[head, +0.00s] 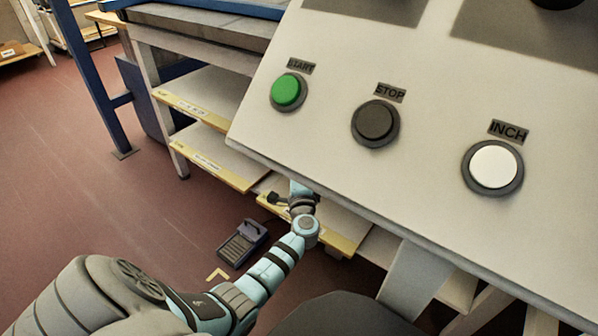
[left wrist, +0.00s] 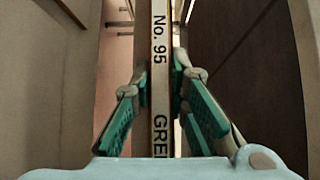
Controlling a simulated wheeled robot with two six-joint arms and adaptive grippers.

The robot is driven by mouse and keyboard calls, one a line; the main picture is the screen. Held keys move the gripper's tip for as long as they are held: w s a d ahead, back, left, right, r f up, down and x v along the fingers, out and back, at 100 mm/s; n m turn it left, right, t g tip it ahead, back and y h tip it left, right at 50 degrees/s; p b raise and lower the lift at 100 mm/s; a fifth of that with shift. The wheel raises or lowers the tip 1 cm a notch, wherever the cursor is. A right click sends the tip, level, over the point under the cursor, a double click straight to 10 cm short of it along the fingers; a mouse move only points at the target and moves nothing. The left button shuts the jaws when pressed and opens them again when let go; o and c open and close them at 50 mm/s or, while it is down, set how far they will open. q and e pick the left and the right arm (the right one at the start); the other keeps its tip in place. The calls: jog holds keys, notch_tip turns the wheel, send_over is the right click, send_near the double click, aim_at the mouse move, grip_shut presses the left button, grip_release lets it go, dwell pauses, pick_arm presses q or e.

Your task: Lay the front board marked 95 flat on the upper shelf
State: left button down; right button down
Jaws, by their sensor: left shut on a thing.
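The front board marked 95 (left wrist: 160,72) shows edge-on in the left wrist view, its pale edge printed "No. 95" and "GRE". My left gripper (left wrist: 160,90) is shut on it, with green pads on both sides of the board. In the head view my left gripper (head: 277,199) reaches under the control panel beside yellow-edged boards. Which board it holds cannot be told there. A rack at the left has an upper shelf (head: 215,92) and a lower shelf (head: 210,152), both with yellow labelled edges. The panel hides their right parts. My right gripper is out of view.
A sloping control panel (head: 330,165) with green START, black STOP and white INCH buttons overhangs the rack. A blue post (head: 95,80) stands at the left. The floor at the left is clear.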

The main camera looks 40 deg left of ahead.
pick_arm(q)
jog(key=c, duration=1.6)
grip_release()
jog(key=shift+o, duration=0.2)
